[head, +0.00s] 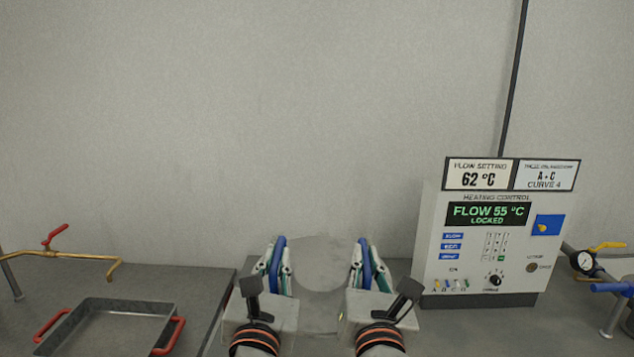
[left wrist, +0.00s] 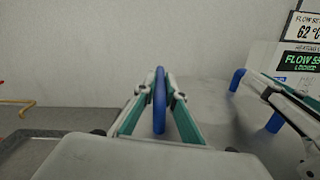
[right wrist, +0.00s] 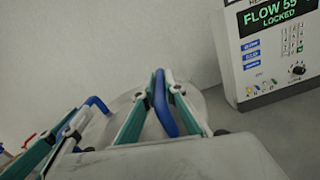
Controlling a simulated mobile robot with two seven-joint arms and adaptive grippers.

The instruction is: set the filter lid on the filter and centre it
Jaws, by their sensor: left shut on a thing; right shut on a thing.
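The filter lid (head: 320,262) is a round grey plate with a blue handle on each side. My left gripper (head: 278,262) is shut on the left blue handle (left wrist: 159,100). My right gripper (head: 364,263) is shut on the right blue handle (right wrist: 163,105). The grey lid surface also shows in the right wrist view (right wrist: 206,104), with part of the left handle (right wrist: 97,103). The lid looks about level between the grippers. The filter cannot be made out beneath the lid and my arms, so whether they touch or line up cannot be told.
A heating control box (head: 480,245) stands close to the right of my right gripper. A grey tray with red handles (head: 108,325) and a brass pipe with a red lever (head: 65,255) are at the left. A gauge (head: 585,261) and valves are at the far right.

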